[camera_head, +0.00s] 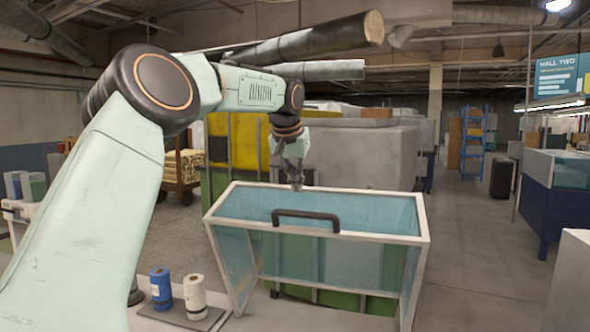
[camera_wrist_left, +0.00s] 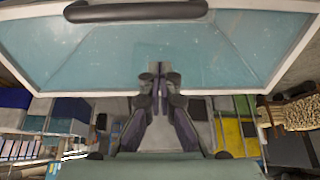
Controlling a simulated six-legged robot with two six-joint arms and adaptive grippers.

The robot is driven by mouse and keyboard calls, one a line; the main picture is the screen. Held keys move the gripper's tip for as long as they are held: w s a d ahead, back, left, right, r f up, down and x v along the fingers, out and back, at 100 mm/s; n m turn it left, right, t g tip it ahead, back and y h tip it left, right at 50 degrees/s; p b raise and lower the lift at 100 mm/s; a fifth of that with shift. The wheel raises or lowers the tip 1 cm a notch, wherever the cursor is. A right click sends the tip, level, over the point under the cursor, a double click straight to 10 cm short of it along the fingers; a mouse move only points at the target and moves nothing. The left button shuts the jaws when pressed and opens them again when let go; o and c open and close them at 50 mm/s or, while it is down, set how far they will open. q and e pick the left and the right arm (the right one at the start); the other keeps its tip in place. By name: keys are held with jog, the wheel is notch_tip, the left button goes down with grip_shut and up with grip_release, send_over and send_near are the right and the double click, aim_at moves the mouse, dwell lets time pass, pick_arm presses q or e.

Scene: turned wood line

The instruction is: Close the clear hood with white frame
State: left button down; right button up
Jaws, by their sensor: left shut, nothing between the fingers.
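The clear hood with white frame (camera_head: 424,240) stands raised on the bench in the head view, its front edge up and its underside open. A dark handle (camera_head: 306,215) sits on its near frame bar. My left gripper (camera_head: 296,184) is at the hood's far top edge, fingers shut and empty. In the left wrist view the hood (camera_wrist_left: 60,50) fills the top, with its handle (camera_wrist_left: 135,11) at the upper edge. The shut fingertips (camera_wrist_left: 158,72) overlap the clear panel in that view; I cannot tell whether they touch it. My right gripper is not in view.
A blue spool (camera_head: 160,288) and a white spool (camera_head: 195,293) stand on a grey plate at the bench's left. A large grey machine (camera_head: 360,155) and yellow panels (camera_head: 247,140) are behind the hood. Open floor (camera_head: 475,215) lies to the right.

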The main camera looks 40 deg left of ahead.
pick_arm(q)
send_over(298, 219)
notch_tip(298, 219, down, 4)
jog(key=shift+f+p, duration=0.2)
jog(key=shift+p, duration=0.15)
jog(key=shift+s+d+r+b, duration=0.1)
jog(key=shift+s+d+b, duration=0.2)
jog(key=shift+s+d, duration=0.8)
jog(key=shift+s+a+f, duration=0.1)
jog(key=shift+s+f, duration=0.1)
jog(key=shift+s, duration=0.4)
jog(key=shift+f, duration=0.2)
